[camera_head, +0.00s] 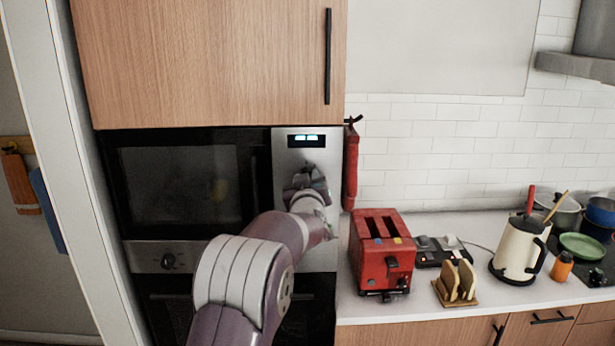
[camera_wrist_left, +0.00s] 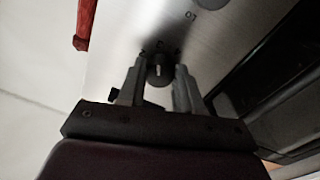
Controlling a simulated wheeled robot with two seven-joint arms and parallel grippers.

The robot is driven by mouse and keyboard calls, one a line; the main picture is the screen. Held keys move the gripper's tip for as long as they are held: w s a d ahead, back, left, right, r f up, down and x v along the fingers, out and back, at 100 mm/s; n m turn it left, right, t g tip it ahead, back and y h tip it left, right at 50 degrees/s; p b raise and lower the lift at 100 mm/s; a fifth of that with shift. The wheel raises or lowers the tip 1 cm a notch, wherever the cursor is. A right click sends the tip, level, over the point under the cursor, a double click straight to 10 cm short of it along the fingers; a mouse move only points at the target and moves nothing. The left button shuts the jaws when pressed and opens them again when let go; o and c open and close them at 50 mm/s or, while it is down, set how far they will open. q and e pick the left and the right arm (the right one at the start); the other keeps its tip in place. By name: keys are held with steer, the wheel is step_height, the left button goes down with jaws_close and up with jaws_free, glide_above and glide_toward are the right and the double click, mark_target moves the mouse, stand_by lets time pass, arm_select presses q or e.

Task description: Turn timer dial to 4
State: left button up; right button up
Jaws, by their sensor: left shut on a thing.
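The timer dial (camera_wrist_left: 160,72) is a small black knob with a light pointer mark, on the steel control panel (camera_head: 294,156) beside the microwave door. In the left wrist view the two fingers of my left gripper (camera_wrist_left: 159,78) stand on either side of the dial and are shut on it. In the head view my left gripper (camera_head: 308,180) is in front of the panel, below its lit display (camera_head: 306,138), and hides the dial. My right gripper is not in view.
The black microwave door (camera_head: 180,185) is left of the panel. A red fire extinguisher-like object (camera_head: 350,170) hangs just to the right. A red toaster (camera_head: 381,250), a toast rack (camera_head: 456,283) and a cream kettle (camera_head: 518,250) stand on the counter. A wooden cabinet (camera_head: 205,60) is above.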

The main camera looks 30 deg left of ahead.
arm_select(q)
steer(key=shift+a+r+m+p, duration=0.1)
steer(key=shift+m+p, duration=2.2)
steer(key=shift+m, duration=2.6)
steer(key=o, duration=1)
steer(key=shift+o, duration=0.2)
steer(key=b+v, duration=0.5)
steer(key=v, duration=0.7)
steer(key=shift+s+d, duration=0.2)
steer(key=shift+s, duration=0.1)
